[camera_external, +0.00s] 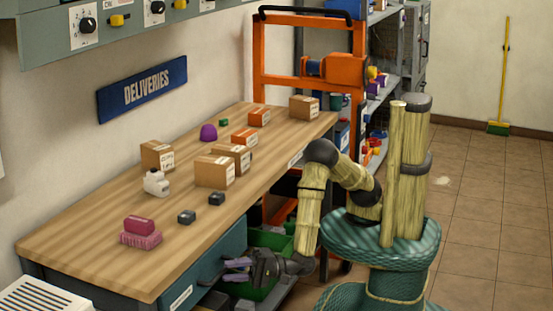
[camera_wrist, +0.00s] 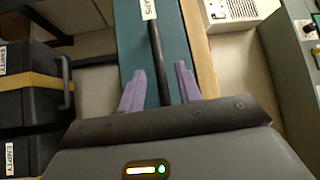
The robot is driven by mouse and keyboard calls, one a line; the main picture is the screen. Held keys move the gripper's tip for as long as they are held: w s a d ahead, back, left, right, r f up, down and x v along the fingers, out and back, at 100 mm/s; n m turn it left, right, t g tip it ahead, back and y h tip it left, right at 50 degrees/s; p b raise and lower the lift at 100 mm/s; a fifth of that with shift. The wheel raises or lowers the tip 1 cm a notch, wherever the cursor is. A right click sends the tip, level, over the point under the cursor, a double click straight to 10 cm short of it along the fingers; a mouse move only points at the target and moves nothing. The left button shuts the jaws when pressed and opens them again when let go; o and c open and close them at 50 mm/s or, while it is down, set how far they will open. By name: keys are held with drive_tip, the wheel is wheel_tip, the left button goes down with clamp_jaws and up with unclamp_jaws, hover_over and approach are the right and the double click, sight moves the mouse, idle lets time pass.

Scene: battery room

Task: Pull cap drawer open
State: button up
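The cap drawer's teal front (camera_wrist: 130,30) shows in the wrist view, with a partly cut-off white label (camera_wrist: 148,9). A long black bar handle (camera_wrist: 154,45) runs along it. My gripper (camera_wrist: 161,75) has two purple fingers, spread apart, one on each side of the bar. I cannot tell whether they touch it. In the external view my gripper (camera_external: 236,270) is low at the bench's front, beside the teal drawer fronts (camera_external: 205,268), and a white label (camera_external: 181,297) shows there. The drawer front looks flush under the benchtop; the handle is hard to make out there.
The wooden bench (camera_external: 100,245) holds boxes, a white bottle (camera_external: 156,183) and small dark blocks. A green bin (camera_external: 272,242) sits under it. Black cases (camera_wrist: 30,90) labelled EMPTY stand left in the wrist view. An orange frame (camera_external: 262,60) stands behind; open floor lies right.

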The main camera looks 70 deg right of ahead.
sight(223, 269)
drive_tip(key=shift+x, duration=1.6)
clamp_jaws()
drive_tip(key=shift+s, duration=0.1)
drive_tip(key=s+b, duration=0.5)
drive_tip(key=s, duration=1.9)
drive_tip(key=shift+f, duration=0.1)
unclamp_jaws()
